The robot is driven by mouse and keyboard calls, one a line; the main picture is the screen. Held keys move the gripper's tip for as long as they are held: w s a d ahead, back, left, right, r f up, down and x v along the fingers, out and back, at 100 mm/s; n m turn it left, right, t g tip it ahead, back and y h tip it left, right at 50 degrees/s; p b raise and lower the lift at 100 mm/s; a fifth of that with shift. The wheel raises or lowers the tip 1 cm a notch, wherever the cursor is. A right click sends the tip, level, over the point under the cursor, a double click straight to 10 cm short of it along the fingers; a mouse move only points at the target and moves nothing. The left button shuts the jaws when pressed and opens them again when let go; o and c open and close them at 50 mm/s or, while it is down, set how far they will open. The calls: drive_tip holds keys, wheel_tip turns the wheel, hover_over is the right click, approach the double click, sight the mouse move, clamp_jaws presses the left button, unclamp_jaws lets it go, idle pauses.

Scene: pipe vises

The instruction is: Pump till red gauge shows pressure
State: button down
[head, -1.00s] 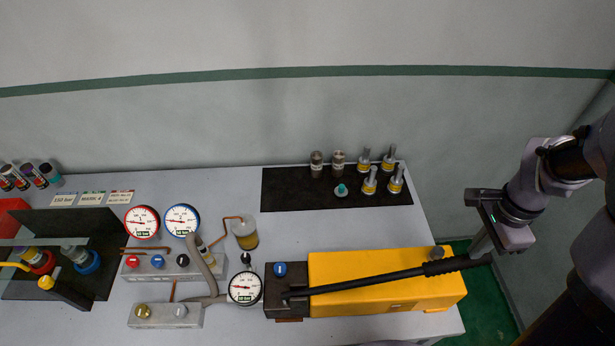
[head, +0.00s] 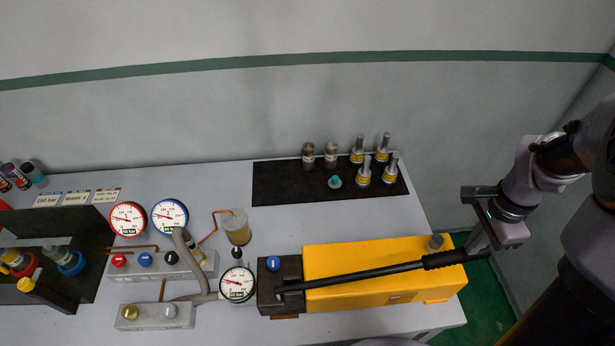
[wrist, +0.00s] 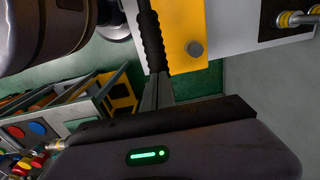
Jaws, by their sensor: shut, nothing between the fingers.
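The red-rimmed gauge (head: 127,219) stands at the left of the bench; its needle is too small to read surely. The yellow hand pump (head: 380,282) lies at the bench's front right, with a long black lever (head: 350,277) slanting across its top. The lever's ribbed grip (head: 445,260) points right, past the pump's end.
A blue-rimmed gauge (head: 169,216) and a black-rimmed gauge (head: 237,284) stand beside valve blocks with coloured knobs. A black mat (head: 285,188) behind the pump holds several fittings. The bench's right edge is near my gripper, with green floor (head: 490,300) beyond.

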drive_tip(key=shift+d+f, duration=0.15)
drive_tip(key=shift+f, duration=0.5)
drive_tip(key=shift+d+f+b, duration=0.25)
drive_tip(key=shift+f+b, duration=0.85)
drive_tip(key=shift+f, duration=0.05)
drive_tip(key=shift+d+f+b, duration=0.2)
drive_tip(key=shift+f+b, duration=0.9)
drive_tip(key=shift+f, duration=0.1)
drive_tip(key=shift+d+f+b, duration=0.2)
drive_tip(key=shift+f+b, duration=1.4)
drive_tip(key=shift+f, duration=0.15)
drive_tip(key=r+p, duration=0.3)
drive_tip(key=r, duration=0.2)
drive_tip(key=r+p, duration=0.2)
drive_tip(key=shift+a+r+p, duration=0.15)
drive_tip(key=shift+a+p, duration=0.15)
drive_tip(key=shift+a, duration=0.1)
drive_tip(key=r+p, duration=0.1)
drive_tip(key=r, duration=0.1)
drive_tip(key=a+r+p, duration=0.1)
drive_tip(key=r+p, duration=0.1)
drive_tip(key=r, duration=0.1)
drive_tip(key=a+r+p, duration=0.1)
drive_tip(key=r+p, duration=0.1)
drive_tip(key=shift+a+r, duration=0.1)
drive_tip(key=shift+r, duration=0.05)
drive_tip(key=shift+f, duration=0.25)
